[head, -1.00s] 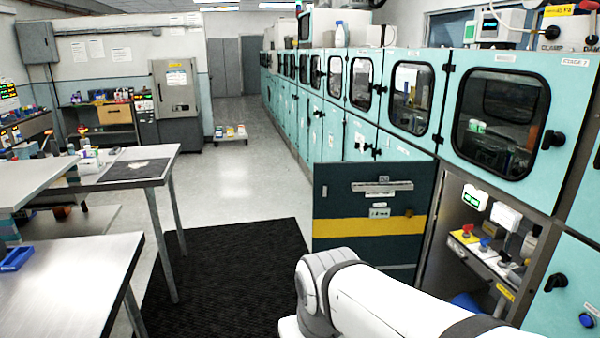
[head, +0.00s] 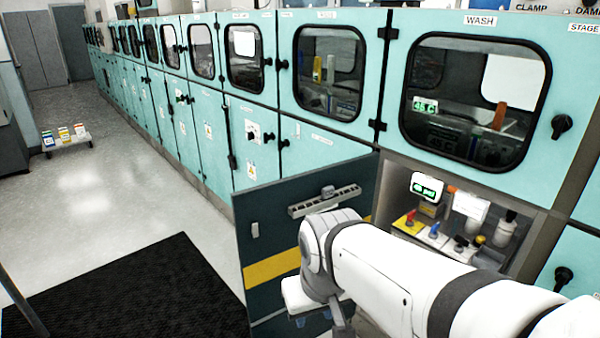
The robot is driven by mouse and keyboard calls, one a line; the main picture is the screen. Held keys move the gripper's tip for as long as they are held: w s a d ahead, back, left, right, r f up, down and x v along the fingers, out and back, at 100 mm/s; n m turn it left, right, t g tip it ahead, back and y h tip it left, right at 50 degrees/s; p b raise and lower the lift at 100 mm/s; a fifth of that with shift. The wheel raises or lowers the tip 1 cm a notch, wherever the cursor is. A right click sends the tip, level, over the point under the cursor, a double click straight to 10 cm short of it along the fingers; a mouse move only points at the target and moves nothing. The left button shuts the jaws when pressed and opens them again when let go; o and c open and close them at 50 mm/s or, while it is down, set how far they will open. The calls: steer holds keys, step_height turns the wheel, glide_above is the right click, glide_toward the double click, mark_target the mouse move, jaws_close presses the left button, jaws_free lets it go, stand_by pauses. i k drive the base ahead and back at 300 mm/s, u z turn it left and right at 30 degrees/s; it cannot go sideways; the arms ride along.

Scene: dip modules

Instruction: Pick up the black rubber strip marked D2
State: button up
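I cannot make out a black rubber strip marked D2 in the head view. The label D2 is not readable anywhere. My white arm reaches in from the lower right and bends in front of an open cabinet door (head: 272,215). The end of the arm is hidden or below the picture edge, and my gripper's fingers do not show.
The dark door with a yellow band stands open beside a compartment with red, blue and yellow handled valves (head: 436,237). The WASH cabinet window (head: 475,100) is above it. A black floor mat (head: 130,290) lies at left. A low trolley (head: 66,143) stands farther back on clear floor.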

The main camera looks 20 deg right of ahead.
mark_target(328, 193)
steer(key=z, duration=0.45)
steer(key=i, duration=0.8)
steer(key=z, duration=0.35)
steer(key=k, duration=0.8)
steer(key=z, duration=0.25)
steer(key=i, duration=0.8)
steer(key=u, duration=0.1)
